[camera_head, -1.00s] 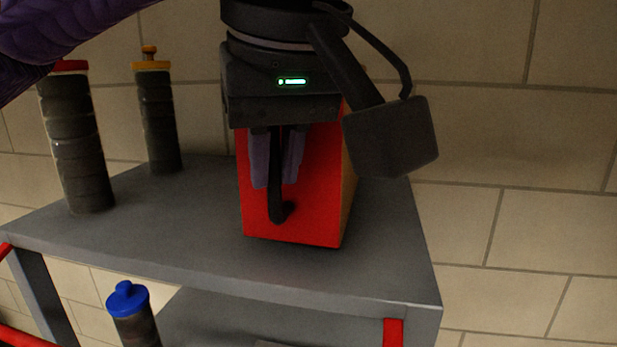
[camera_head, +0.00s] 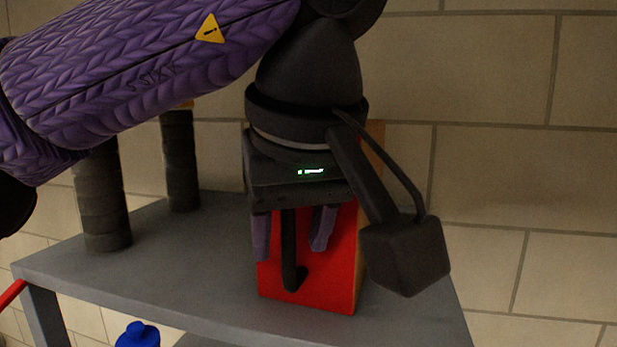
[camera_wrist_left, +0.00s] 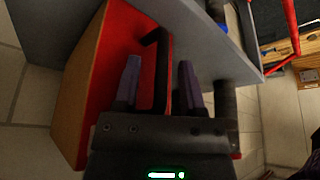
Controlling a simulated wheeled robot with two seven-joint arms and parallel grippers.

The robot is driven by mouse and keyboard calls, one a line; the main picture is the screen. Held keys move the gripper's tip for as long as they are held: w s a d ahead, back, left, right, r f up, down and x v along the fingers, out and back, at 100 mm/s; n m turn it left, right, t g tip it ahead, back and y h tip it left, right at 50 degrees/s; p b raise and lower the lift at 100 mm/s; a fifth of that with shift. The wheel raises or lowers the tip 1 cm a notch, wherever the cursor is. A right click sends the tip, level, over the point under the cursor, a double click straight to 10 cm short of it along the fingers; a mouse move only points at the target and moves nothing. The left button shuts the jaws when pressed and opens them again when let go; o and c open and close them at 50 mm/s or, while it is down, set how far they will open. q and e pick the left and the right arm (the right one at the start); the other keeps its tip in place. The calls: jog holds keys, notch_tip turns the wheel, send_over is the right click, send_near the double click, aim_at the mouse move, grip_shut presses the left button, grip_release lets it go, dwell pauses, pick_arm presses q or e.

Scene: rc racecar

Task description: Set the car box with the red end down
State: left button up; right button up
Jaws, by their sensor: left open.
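The car box stands on the grey shelf unit's top (camera_head: 190,270), its red face (camera_head: 335,262) toward me and an orange-brown side (camera_head: 375,132) at the right. A black bent bar, seemingly a handle (camera_head: 289,255), runs down the red face. My left gripper (camera_head: 291,245) is open, with its purple fingers on either side of this bar and apart from it. In the left wrist view, the red face (camera_wrist_left: 100,75), the brown side (camera_wrist_left: 75,85) and the bar (camera_wrist_left: 160,65) show beyond the open fingers. My gripper hides the upper middle of the box. My right gripper is not in view.
Two dark bottles (camera_head: 102,205) (camera_head: 180,165) stand on the shelf top to the left, partly hidden by my arm. A blue-capped bottle (camera_head: 138,335) is lower down. A tiled wall (camera_head: 500,120) is behind. The shelf's right edge is close to the box.

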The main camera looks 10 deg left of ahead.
pick_arm(q)
jog(key=shift+r, duration=0.2)
jog(key=v, duration=1.1)
jog(key=shift+r, duration=0.4)
